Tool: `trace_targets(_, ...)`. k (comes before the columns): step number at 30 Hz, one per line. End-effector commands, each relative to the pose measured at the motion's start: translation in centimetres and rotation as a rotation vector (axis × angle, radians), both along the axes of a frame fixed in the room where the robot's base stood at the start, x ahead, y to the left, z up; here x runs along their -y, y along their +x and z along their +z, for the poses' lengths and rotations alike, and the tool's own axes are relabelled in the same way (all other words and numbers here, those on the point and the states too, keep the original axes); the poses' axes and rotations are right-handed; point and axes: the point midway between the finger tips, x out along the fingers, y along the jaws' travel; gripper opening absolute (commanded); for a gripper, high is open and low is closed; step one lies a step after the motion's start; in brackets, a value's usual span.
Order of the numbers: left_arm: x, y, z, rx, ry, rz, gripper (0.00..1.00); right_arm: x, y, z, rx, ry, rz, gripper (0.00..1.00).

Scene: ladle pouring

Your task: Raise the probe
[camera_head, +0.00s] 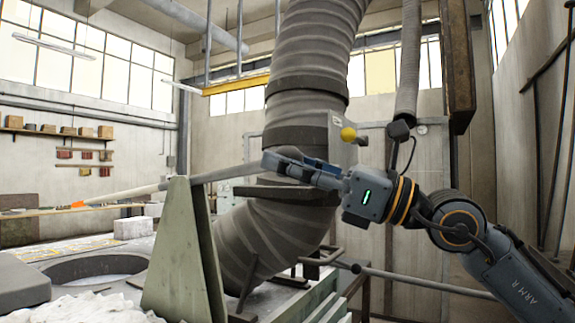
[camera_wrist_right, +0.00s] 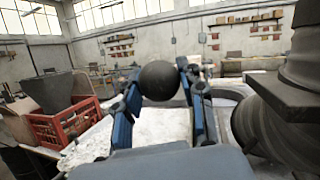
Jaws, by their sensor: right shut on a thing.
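The probe (camera_head: 125,193) is a long pale rod with a thicker grey handle, slanting down to the left in the head view. An orange part (camera_head: 77,205) shows near its far end. My right gripper (camera_head: 270,163) is shut at the handle's right end. In the right wrist view a dark ball (camera_wrist_right: 158,80) sits between the two blue-grey fingers of my right gripper (camera_wrist_right: 160,88); it hides the rod behind it. A green upright plate (camera_head: 178,255) stands at the rod's middle; whether they touch I cannot tell. My left gripper is not in view.
A round dark opening (camera_head: 95,266) lies below the probe, with white lumpy material (camera_head: 85,308) in front. A large ribbed duct (camera_head: 310,70) stands close behind my right gripper. A red crate (camera_wrist_right: 65,128) stands at left in the wrist view.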

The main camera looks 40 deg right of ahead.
Motion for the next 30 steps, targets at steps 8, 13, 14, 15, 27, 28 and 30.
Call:
trace_targets(8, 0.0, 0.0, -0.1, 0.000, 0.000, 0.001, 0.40, -0.3, 0.2, -0.6, -0.013, -0.007, 0.003, 0.63)
trace_targets(13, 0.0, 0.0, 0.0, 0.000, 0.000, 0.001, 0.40, -0.2, 0.1, -0.4, -0.009, -0.006, 0.003, 0.63)
trace_targets(14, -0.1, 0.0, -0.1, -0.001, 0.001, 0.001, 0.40, -0.2, 0.1, -0.4, -0.009, -0.005, 0.002, 0.63)
trace_targets(15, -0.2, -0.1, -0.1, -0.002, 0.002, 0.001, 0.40, -0.2, 0.1, -0.4, -0.009, -0.006, 0.003, 0.63)
trace_targets(27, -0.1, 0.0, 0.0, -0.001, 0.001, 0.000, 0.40, -0.4, -1.1, -0.6, -0.003, -0.019, 0.027, 0.63)
trace_targets(28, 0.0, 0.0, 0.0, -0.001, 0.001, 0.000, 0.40, -0.2, -1.3, -0.6, -0.002, -0.019, 0.027, 0.63)
trace_targets(30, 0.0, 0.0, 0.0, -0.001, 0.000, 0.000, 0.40, 0.2, -1.6, -0.8, -0.003, -0.016, 0.022, 0.63)
